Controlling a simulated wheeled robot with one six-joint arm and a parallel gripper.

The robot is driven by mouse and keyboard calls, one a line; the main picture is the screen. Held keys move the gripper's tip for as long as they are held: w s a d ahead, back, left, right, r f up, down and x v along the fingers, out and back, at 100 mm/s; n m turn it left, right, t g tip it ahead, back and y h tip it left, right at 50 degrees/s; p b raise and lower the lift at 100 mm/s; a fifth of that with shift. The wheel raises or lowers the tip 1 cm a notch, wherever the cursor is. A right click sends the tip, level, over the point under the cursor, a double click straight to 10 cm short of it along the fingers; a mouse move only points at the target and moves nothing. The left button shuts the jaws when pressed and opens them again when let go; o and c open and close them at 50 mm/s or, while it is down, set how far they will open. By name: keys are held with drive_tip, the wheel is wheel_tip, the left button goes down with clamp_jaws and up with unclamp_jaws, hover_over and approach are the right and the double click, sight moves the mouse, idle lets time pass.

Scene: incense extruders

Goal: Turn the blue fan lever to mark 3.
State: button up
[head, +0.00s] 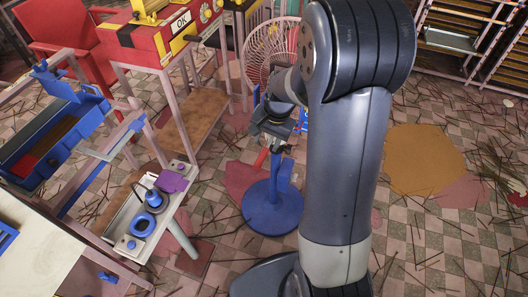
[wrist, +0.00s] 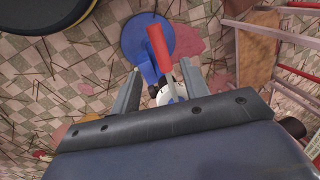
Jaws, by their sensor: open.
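The blue fan has a round blue base (head: 273,207) on the floor and a pink cage (head: 272,50) behind my arm. Its base also shows in the wrist view (wrist: 133,40). The lever, a grey rod with a red handle (wrist: 158,46), points up in the wrist view; the red handle is small in the head view (head: 261,158). A white dial (wrist: 162,97) with dark marks sits at the rod's lower end, partly hidden; I cannot read its numbers. My gripper (wrist: 161,68) is open, one finger on each side of the lever, with visible gaps. It also shows in the head view (head: 272,140).
A white bench (head: 124,222) with blue rings and a purple piece stands at left. A red and yellow machine (head: 165,32) on a pink stand is behind it. A shelf rack (head: 475,40) is at far right. Thin sticks litter the tiled floor.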

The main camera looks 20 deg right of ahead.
sight(262, 157)
drive_tip(key=f, duration=0.2)
drive_tip(key=f+b, duration=0.1)
drive_tip(key=f, duration=0.2)
drive_tip(key=w+a+f, duration=0.1)
drive_tip(key=f, duration=0.2)
drive_tip(key=shift+a, duration=0.1)
clamp_jaws()
idle(0.4)
